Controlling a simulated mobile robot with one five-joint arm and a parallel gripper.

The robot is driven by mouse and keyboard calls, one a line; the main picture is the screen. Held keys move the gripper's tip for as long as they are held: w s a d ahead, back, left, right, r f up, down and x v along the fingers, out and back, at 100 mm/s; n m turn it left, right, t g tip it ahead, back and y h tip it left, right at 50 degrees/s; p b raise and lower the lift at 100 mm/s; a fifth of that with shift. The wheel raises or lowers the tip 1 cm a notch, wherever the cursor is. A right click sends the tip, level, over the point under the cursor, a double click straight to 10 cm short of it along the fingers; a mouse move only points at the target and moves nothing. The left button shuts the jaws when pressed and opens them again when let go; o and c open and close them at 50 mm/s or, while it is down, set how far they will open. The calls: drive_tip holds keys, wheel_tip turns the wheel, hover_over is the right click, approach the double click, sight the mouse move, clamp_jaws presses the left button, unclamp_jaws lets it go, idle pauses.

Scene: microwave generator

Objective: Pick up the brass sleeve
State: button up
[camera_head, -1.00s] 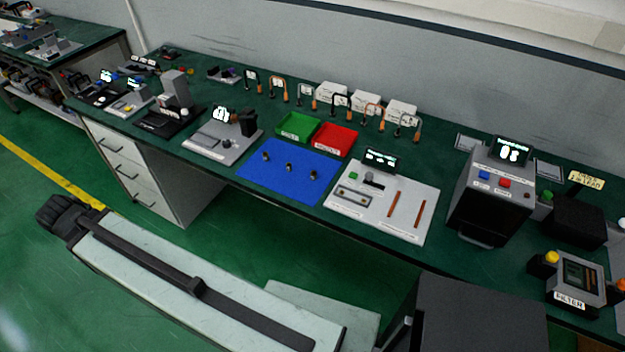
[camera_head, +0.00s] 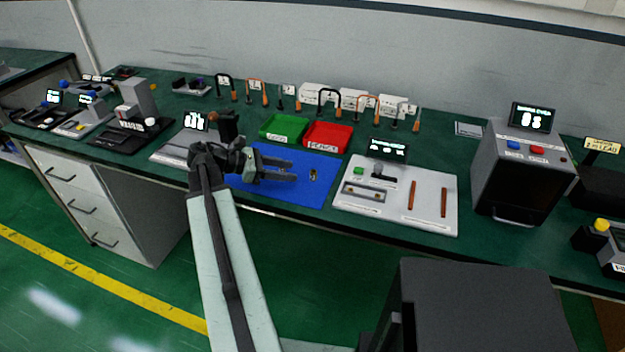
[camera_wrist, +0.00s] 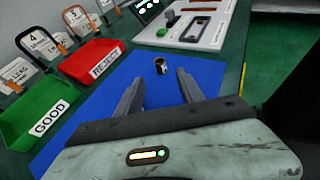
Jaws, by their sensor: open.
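A small brass sleeve (camera_head: 312,174) stands on the blue mat (camera_head: 325,192), near the mat's right side. In the wrist view the sleeve (camera_wrist: 161,66) shows brass and dark tones and stands upright just beyond the fingertips, between their lines. My gripper (camera_head: 294,170) is low over the mat, to the left of the sleeve and pointing at it. Its two fingers are apart with nothing between them, as the wrist view (camera_wrist: 160,82) also shows. The mat's left part is hidden behind my gripper and wrist.
A green GOOD tray (camera_head: 283,127) and a red REJECT tray (camera_head: 328,136) stand behind the mat. A pale fixture board (camera_head: 397,205) with a small screen lies to its right. Several hooked cables and white boxes line the back. A grey machine (camera_head: 518,172) stands farther right.

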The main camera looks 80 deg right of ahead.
sight(308, 179)
drive_tip(key=b+x, duration=0.2)
drive_tip(key=x, duration=0.5)
drive_tip(key=shift+s, duration=0.3)
clamp_jaws()
